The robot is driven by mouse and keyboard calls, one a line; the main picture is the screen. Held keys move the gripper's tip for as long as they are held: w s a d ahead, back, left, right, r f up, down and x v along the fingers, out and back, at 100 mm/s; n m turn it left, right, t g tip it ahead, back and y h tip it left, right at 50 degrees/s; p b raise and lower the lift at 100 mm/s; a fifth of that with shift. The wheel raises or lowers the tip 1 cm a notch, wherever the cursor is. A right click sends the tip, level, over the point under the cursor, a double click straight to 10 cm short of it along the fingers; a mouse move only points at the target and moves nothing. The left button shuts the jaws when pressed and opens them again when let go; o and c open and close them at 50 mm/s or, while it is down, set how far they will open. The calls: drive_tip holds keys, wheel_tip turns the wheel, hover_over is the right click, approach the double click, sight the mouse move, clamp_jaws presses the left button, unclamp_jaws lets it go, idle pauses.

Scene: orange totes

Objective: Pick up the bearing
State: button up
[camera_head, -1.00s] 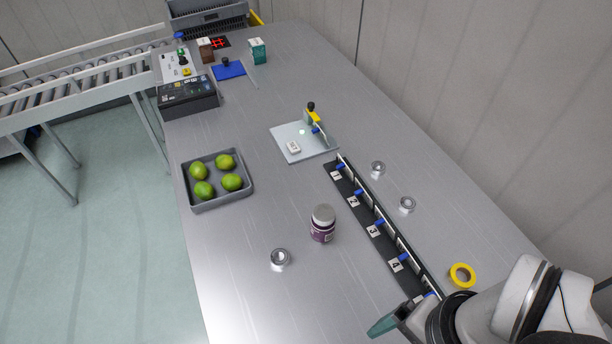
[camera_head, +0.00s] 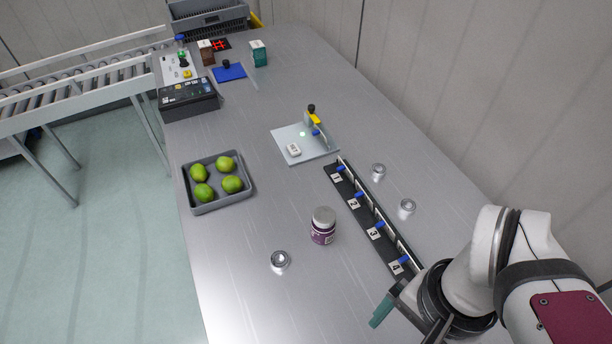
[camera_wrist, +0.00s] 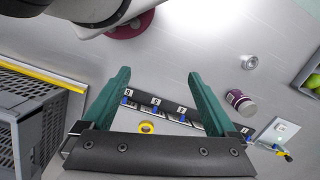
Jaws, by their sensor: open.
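Three small silver bearings rest on the grey table in the head view. One bearing (camera_head: 280,261) lies at the front left, near the purple jar; two others (camera_head: 378,171) (camera_head: 407,207) lie right of the numbered black strip. In the wrist view a bearing (camera_wrist: 249,62) shows right of the fingers, beyond the jar. My gripper (camera_wrist: 158,76) is open and empty, with two green fingers apart above the table. In the head view one green finger shows at the lower right; the other is mostly hidden. It is clear of every bearing.
A black strip (camera_head: 351,194) with numbered labels and blue clips runs toward my arm. The purple jar (camera_head: 323,226) stands beside it. A grey tray (camera_head: 209,207) holds several limes. The front-left table is mostly clear.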

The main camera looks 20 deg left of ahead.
drive_tip(key=w+a+f+t+h, duration=0.1)
drive_tip(key=w+a+f+h, duration=0.1)
drive_tip(key=w+a+h, duration=0.4)
drive_tip(key=w+a+f+t+h, duration=0.15)
drive_tip(key=w+a, duration=0.25)
drive_tip(key=a, duration=0.4)
drive_tip(key=s+a+f+t+h, duration=0.25)
drive_tip(key=a+f+t, duration=0.35)
drive_tip(key=a, duration=0.7)
drive_tip(key=m+t+y, duration=0.1)
drive_tip(key=t+y, duration=0.1)
drive_tip(key=t, duration=0.1)
approach(276, 261)
drive_tip(key=x, duration=0.8)
drive_tip(key=shift+w+d+f, duration=0.1)
drive_tip(key=shift+w+d, duration=0.1)
drive_tip(key=shift+w, duration=0.05)
clamp_jaws()
